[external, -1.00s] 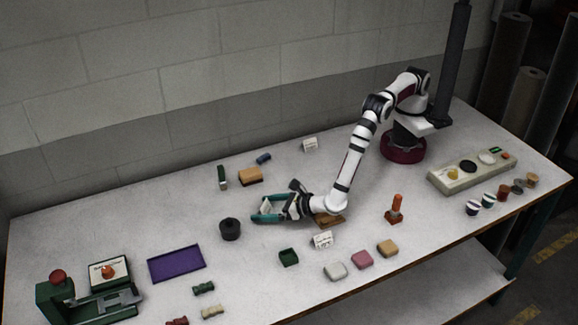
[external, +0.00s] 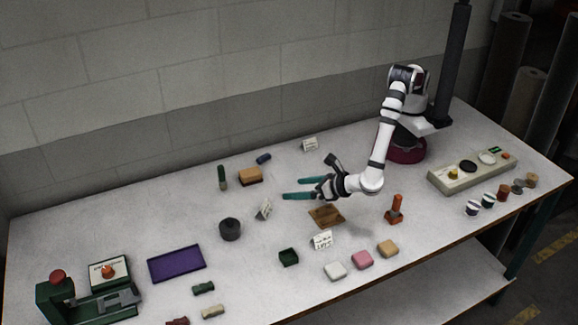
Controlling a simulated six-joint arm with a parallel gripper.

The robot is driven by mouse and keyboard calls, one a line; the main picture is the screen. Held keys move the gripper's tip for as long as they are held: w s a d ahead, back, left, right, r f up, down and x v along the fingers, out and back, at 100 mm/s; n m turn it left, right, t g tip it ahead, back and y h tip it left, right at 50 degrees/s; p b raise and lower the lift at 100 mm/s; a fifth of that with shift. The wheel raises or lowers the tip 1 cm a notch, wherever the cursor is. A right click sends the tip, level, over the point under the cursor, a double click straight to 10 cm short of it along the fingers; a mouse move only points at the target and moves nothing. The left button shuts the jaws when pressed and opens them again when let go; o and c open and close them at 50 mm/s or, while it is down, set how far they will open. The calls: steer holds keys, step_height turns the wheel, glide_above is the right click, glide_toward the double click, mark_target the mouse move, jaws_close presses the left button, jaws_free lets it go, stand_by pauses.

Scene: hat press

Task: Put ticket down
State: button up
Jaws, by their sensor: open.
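A small white folded ticket (external: 264,210) stands on the table in the external view, just right of a black round pot. My gripper (external: 284,190) is open and empty, with its teal fingers pointing left. It is above and to the right of the ticket in the picture, apart from it. Two similar white cards stand elsewhere: one (external: 322,240) in front of a brown wooden board and one (external: 309,144) at the back. The writing on them is too small to read.
The brown board (external: 327,217) lies below my wrist. The black pot (external: 230,229), a green box (external: 288,257) and an orange stamp-like thing (external: 395,210) stand nearby. A purple tray (external: 176,264) and a green press (external: 62,299) are at left. The table's back left is clear.

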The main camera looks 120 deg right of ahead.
steer(key=s+d+r+m+g+y, duration=0.2)
steer(key=s+d+r+m+g, duration=0.2)
steer(key=s+d+r+m, duration=0.4)
steer(key=s+d+r+m+g+y, duration=0.1)
steer(key=s+d+r+m+g, duration=0.4)
steer(key=s+m, duration=0.4)
steer(key=s+a+m+y, duration=0.2)
steer(key=s+m+y, duration=0.2)
steer(key=s, duration=0.5)
steer(key=s+a+r+m+t+y, duration=0.1)
steer(key=s+m+y, duration=0.3)
steer(key=s+m, duration=0.4)
steer(key=shift+s+a+r+m+y, duration=0.35)
steer(key=shift+s+a, duration=0.25)
steer(key=shift+s, duration=0.5)
steer(key=shift+o, duration=0.2)
steer(key=w+d+r+m, duration=0.4)
steer(key=w+d+r, duration=0.1)
steer(key=w, duration=0.3)
steer(key=w+d+r+m+h, duration=0.1)
steer(key=w+d+r+m, duration=0.3)
steer(key=d, duration=0.4)
steer(key=w+d+r+m+h, duration=0.1)
steer(key=w+d+m, duration=0.3)
steer(key=w+d, duration=0.25)
step_height(320, 180, down, 10)
steer(key=shift+s+d+r, duration=0.25)
steer(key=shift+s, duration=0.1)
